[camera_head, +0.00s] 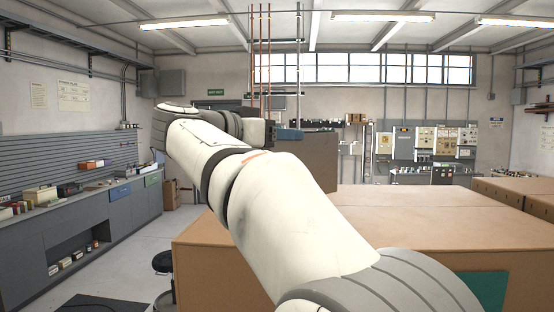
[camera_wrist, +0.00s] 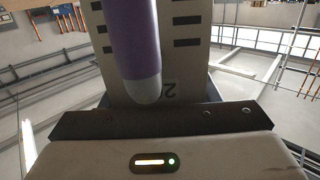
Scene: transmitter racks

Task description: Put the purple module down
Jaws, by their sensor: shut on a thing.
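The purple module shows close up in the wrist view as a rounded purple bar (camera_wrist: 133,40) with a grey end. Behind the bar is a pale panel (camera_wrist: 188,65) with dark slots and an upside-down number 2. The dark front edge of my gripper (camera_wrist: 155,118) lies just below them. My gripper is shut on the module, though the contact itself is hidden. In the head view my gripper (camera_head: 270,132) is at the far end of my raised arm, which hides most of it. I cannot make out the purple module there.
A grey workbench (camera_head: 95,215) with small boxes runs along the left wall. A dark stool (camera_head: 163,263) stands between them. Electrical panels (camera_head: 432,143) are on the back wall. Floor shows clear at left centre.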

